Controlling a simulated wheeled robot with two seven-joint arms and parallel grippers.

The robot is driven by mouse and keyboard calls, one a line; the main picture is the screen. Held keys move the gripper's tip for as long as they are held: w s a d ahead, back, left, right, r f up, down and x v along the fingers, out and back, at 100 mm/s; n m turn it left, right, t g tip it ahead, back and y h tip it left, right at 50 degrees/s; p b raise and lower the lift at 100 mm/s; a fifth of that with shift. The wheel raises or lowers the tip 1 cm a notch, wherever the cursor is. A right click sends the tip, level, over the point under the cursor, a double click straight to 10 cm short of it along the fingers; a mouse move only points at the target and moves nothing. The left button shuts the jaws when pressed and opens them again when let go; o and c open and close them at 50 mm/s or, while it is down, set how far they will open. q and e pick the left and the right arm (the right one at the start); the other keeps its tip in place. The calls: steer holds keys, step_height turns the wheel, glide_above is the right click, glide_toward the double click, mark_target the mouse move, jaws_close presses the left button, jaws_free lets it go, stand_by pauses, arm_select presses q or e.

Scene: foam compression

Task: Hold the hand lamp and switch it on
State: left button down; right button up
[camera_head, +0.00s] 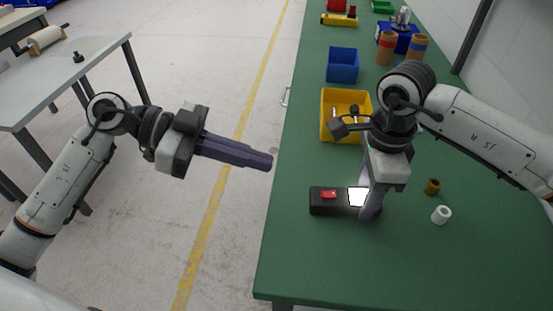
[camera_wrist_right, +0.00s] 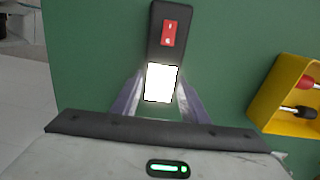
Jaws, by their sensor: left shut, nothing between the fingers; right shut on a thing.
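The hand lamp (camera_head: 343,207) is a black oblong body lying on the green table, with a red rocker switch (camera_head: 328,194) toward its left end. Its square panel (camera_head: 357,197) glows bright white. In the right wrist view the lamp (camera_wrist_right: 171,52) runs up from between the fingers, with the red switch beyond the lit panel. My right gripper (camera_head: 370,211) points down and is shut on the lamp at its panel end; the switch is clear of the fingers. My left gripper (camera_head: 266,161) is shut and empty, in the air left of the table edge.
A yellow bin (camera_head: 327,138) with tools stands behind the lamp, and a blue bin (camera_head: 343,66) farther back. A brass-coloured cylinder (camera_head: 432,187) and a white spool (camera_head: 441,214) stand right of the lamp. The table's front area is clear. A grey table (camera_head: 45,75) stands at left.

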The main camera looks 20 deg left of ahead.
stand_by(0.4)
steer(key=o, duration=1.3)
